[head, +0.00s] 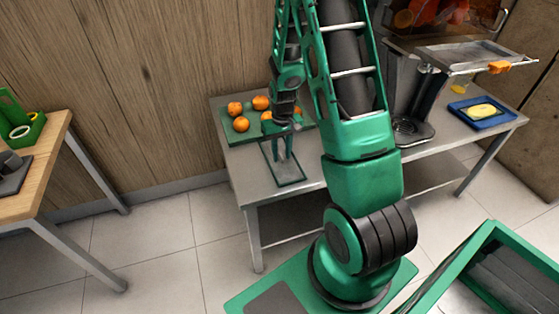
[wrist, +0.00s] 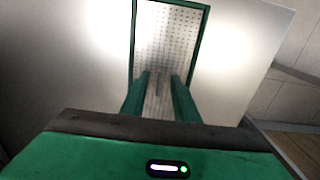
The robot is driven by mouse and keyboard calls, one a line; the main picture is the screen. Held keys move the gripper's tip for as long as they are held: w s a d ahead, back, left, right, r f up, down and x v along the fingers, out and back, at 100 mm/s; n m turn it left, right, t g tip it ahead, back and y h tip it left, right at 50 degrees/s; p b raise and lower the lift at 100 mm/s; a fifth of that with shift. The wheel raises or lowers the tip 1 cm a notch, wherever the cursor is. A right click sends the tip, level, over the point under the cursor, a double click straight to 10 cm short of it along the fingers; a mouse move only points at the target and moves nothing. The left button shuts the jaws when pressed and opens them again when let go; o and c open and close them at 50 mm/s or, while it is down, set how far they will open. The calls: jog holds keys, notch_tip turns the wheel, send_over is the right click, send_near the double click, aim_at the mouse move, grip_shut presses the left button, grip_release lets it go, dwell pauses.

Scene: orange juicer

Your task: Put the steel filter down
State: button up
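The steel filter (head: 291,172) is a perforated grey plate in a green frame. In the head view it is at the front left of the steel table, below my gripper (head: 283,152), and looks flat on or close to the top. The filter also shows in the wrist view (wrist: 172,35), reaching away past the fingers. My gripper points down, and its two green fingers (wrist: 161,78) stand a small gap apart over the filter's near part. A grey strip shows between them. I cannot tell whether they grip it, and the filter's near end is hidden.
A green board (head: 236,136) with several oranges (head: 241,124) lies behind the filter. The juicer (head: 408,95) and a blue tray (head: 482,112) stand on the right of the steel table (head: 248,178). A wooden table (head: 40,185) is at far left, a green bin (head: 480,255) at lower right.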

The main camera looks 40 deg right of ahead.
grip_shut()
